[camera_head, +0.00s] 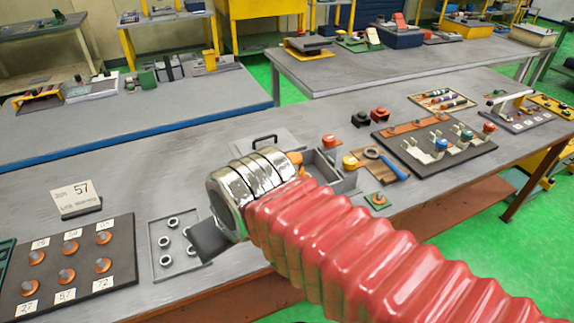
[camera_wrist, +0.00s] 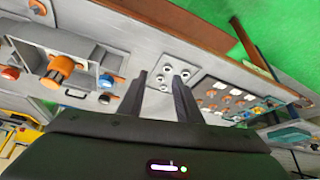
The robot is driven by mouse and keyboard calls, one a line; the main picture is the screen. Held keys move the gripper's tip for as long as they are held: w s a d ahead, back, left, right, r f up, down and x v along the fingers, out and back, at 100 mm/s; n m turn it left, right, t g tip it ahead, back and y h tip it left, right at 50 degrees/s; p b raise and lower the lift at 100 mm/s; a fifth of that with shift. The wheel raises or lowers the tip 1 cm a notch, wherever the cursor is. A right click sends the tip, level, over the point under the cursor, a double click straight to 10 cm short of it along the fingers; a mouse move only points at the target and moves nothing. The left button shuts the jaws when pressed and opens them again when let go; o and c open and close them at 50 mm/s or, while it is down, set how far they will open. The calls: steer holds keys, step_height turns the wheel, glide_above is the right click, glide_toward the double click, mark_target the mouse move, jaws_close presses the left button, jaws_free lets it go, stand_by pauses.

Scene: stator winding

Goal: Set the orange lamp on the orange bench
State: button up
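No lamp that I can clearly pick out as the orange lamp shows. An orange knob-like part (camera_wrist: 62,66) stands in a grey box fixture (camera_wrist: 88,50) in the wrist view. In the head view, an orange part (camera_head: 295,157) shows partly behind my arm. The near grey bench (camera_head: 130,190) has an orange-brown front edge and may be the orange bench; I cannot tell for sure. My gripper (camera_wrist: 160,76) is open and empty, with its fingers apart above this bench. In the head view one dark finger (camera_head: 208,240) shows; the rest is hidden.
A tray of nuts (camera_head: 172,243) lies below my gripper. Left of it is a dark board of numbered pegs (camera_head: 70,265). A grey box (camera_head: 335,172), a wooden block with a blue-handled tool (camera_head: 385,163) and a clamp board (camera_head: 435,145) stand to the right.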

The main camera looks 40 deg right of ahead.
steer(key=shift+w, duration=0.55)
steer(key=shift+o, duration=0.5)
